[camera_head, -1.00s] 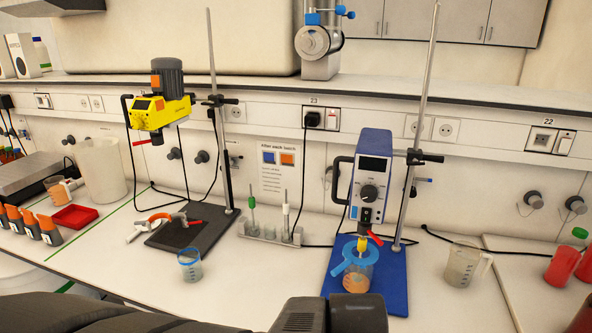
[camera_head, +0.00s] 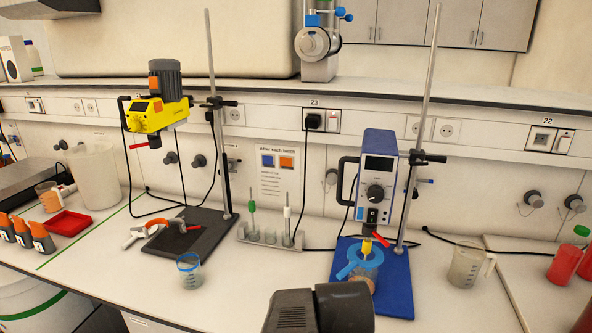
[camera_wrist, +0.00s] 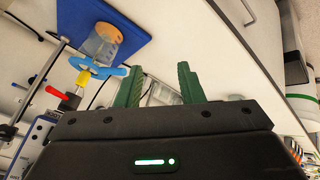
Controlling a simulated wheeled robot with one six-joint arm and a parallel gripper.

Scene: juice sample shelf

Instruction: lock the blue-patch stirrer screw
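The blue-and-white stirrer (camera_head: 376,185) stands on a blue base plate (camera_head: 400,290) at the right of the bench, with a small blue patch low on its front. A red screw handle (camera_head: 381,240) sticks out beside its yellow chuck (camera_head: 367,247). In the wrist view the red handle (camera_wrist: 55,92) and yellow chuck (camera_wrist: 83,78) lie at the left. A blue ring-shaped piece (camera_head: 363,262) sits around the top of a beaker holding orange liquid (camera_wrist: 103,42). My gripper (camera_wrist: 158,87) has green fingers spread apart with nothing between them, away from the handle.
A yellow stirrer (camera_head: 157,112) with its own red handle stands left on a dark base. A rack (camera_head: 268,238) with upright rods stands between the stirrers. A small beaker (camera_head: 189,272) and a clear jug (camera_head: 466,266) stand nearby.

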